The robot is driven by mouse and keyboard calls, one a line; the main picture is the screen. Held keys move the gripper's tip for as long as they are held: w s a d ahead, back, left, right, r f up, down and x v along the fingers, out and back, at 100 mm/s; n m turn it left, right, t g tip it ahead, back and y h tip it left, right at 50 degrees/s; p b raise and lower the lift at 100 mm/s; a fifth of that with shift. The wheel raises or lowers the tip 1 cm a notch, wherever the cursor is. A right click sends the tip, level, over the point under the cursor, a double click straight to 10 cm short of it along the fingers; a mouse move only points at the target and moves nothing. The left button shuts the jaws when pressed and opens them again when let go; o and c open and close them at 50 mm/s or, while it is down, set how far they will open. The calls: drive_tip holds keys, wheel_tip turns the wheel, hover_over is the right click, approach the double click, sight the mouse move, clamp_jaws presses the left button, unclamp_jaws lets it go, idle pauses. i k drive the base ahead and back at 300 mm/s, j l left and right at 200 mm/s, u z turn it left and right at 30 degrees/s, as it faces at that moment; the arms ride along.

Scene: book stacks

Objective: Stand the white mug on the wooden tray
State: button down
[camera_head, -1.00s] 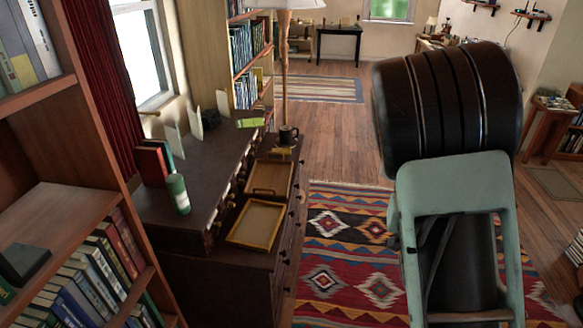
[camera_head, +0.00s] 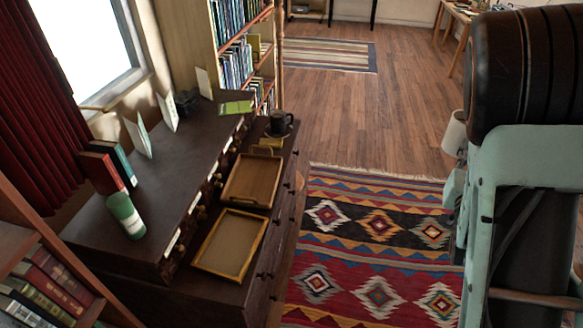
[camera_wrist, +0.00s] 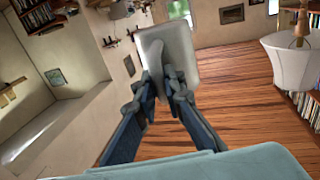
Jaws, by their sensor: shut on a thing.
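The white mug (camera_wrist: 185,52) is between my gripper's fingertips in the wrist view, and the gripper (camera_wrist: 165,82) is shut on it, seemingly at its handle side. In the head view a white mug-like shape (camera_head: 455,131) shows beside my arm, partly hidden by it, above the floor and well right of the dresser. The wooden tray (camera_head: 231,199), brown with raised sides, lies on the dresser's lower ledge and looks empty. My gripper is far to the right of it.
A shallow yellow-framed tray (camera_head: 204,262) lies just nearer than the wooden tray. A dark mug (camera_head: 281,123) stands beyond it. The raised dresser top (camera_head: 180,170) holds a green cylinder (camera_head: 126,215), books (camera_head: 104,172) and cards. Patterned rug (camera_head: 345,215) covers open floor.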

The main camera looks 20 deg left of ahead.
sight(254, 194)
drive_tip(key=i+l+u, duration=0.25)
drive_tip(key=i+u, duration=0.2)
drive_tip(key=i+l+u, duration=0.9)
drive_tip(key=l, duration=0.15)
drive_tip(key=i+l+u, duration=0.2)
drive_tip(key=l+u, duration=0.25)
drive_tip(key=l, duration=0.2)
